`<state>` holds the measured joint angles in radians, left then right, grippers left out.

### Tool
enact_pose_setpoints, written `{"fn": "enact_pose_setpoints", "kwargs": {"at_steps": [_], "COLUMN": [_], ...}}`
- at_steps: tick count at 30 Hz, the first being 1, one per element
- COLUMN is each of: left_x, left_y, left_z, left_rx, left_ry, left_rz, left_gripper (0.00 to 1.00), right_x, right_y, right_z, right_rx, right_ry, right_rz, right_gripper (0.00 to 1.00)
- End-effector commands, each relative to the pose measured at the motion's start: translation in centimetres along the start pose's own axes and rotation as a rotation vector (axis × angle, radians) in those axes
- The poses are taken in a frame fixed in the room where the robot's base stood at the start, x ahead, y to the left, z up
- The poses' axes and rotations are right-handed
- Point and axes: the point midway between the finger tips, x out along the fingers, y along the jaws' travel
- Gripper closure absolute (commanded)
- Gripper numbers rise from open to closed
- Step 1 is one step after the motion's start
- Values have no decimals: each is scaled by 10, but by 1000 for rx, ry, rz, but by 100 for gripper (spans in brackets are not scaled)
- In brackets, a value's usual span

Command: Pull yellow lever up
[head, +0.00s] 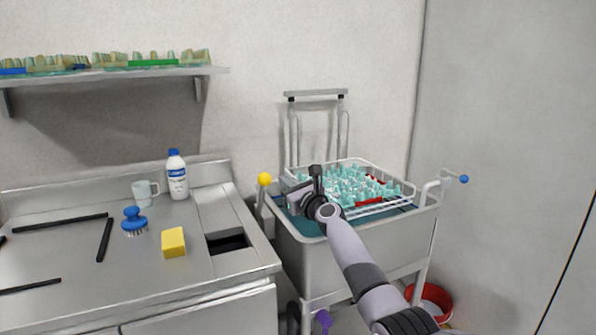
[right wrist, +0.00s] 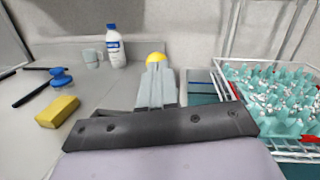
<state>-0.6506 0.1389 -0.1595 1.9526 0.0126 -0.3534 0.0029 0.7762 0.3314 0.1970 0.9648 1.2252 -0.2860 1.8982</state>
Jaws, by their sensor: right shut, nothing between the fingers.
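The yellow lever shows as a round yellow knob (head: 265,179) on a pale upright post at the left end of the sink basin. My right gripper (head: 289,203) is just right of the knob and a little lower, over the basin's left part. It is shut and empty. In the right wrist view the shut fingers (right wrist: 157,82) point at the yellow knob (right wrist: 156,58), which shows just beyond their tips. Whether they touch it I cannot tell. The fingers hide the lever's post there. My left gripper is not in view.
A white wire rack (head: 408,187) with teal pieces sits on the basin (head: 330,265), right of my gripper. A blue knob (head: 464,179) is at the basin's right end. The counter at left holds a yellow sponge (head: 173,242), blue brush (head: 134,220), mug (head: 143,195) and bottle (head: 177,178).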

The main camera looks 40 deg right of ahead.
Motion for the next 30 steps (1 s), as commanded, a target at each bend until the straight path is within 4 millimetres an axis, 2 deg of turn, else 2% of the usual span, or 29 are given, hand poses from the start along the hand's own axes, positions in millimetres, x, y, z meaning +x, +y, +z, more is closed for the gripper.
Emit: {"fn": "enact_pose_setpoints", "kwargs": {"at_steps": [2,10,18,30], "left_x": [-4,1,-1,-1], "left_y": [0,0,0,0], "left_z": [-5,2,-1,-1], "left_rx": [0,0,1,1], "left_ry": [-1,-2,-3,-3], "left_rz": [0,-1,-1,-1], "left_gripper": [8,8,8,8], "right_x": [-6,-24,-40,-44], "right_y": [-1,-3,-5,-7], "right_z": [7,19,33,35], "right_rx": [-3,-2,1,1], "right_ry": [0,-4,-2,1], "right_rz": [0,1,1,-1], "right_gripper": [100,100,100,100]}}
